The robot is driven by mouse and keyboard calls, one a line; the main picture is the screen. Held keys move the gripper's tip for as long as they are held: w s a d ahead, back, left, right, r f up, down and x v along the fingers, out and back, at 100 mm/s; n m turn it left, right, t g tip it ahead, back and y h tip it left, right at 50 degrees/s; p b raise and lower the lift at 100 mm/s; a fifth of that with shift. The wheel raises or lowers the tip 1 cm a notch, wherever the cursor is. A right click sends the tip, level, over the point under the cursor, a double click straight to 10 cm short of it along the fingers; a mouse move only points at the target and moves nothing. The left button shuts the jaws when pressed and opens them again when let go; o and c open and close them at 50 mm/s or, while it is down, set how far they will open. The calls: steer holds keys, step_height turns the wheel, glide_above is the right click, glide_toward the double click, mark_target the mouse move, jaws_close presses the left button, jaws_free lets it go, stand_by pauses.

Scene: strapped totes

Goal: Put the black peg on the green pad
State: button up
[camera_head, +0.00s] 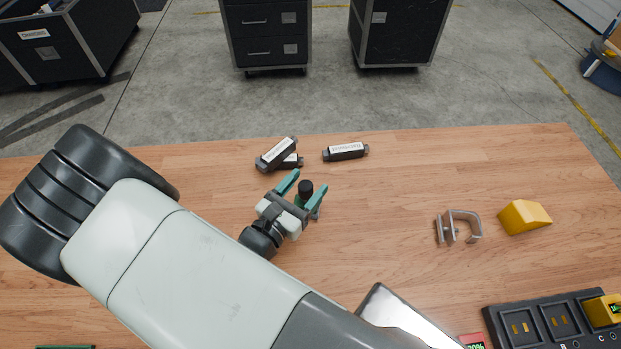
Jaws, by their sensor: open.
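A black peg (306,187) with a round top stands between the two teal fingers of my gripper (304,188). The fingers are open on either side of it, and I cannot tell whether either one touches it. A dark green patch shows just below the peg's top, partly hidden by the gripper; I cannot tell whether it is part of the peg or something under it. A thin green strip (66,347) shows at the bottom left edge, mostly cut off; I cannot tell whether it is the green pad.
Labelled dark blocks lie just beyond my gripper, one (276,153) resting on another, a third (345,152) to the right. A metal bracket (458,228) and yellow wedge (524,217) lie right. A black dock (545,321) and silver-topped object (397,318) are nearer.

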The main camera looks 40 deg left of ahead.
mark_target(301, 192)
steer(key=s, duration=0.5)
steer(key=shift+d, duration=0.3)
steer(key=w+d+r+m+g+h, duration=0.6)
steer(key=w+d+r+m, duration=0.1)
steer(key=d+r+m, duration=0.25)
steer(key=w+d+r+m+g+h, duration=0.55)
steer(key=w+d+r+m, duration=0.2)
steer(key=r+m, duration=0.35)
steer(key=s+d+r+m+y, duration=0.5)
steer(key=d+r+m, duration=0.3)
steer(key=d, duration=0.2)
steer(key=s+d+r+m+g+y, duration=0.1)
steer(key=s+d+r+m+y, duration=0.3)
steer(key=d+r+m, duration=0.4)
steer(key=shift+s+d+y, duration=0.35)
steer(key=shift+s+d, duration=0.05)
steer(key=shift+d, duration=0.65)
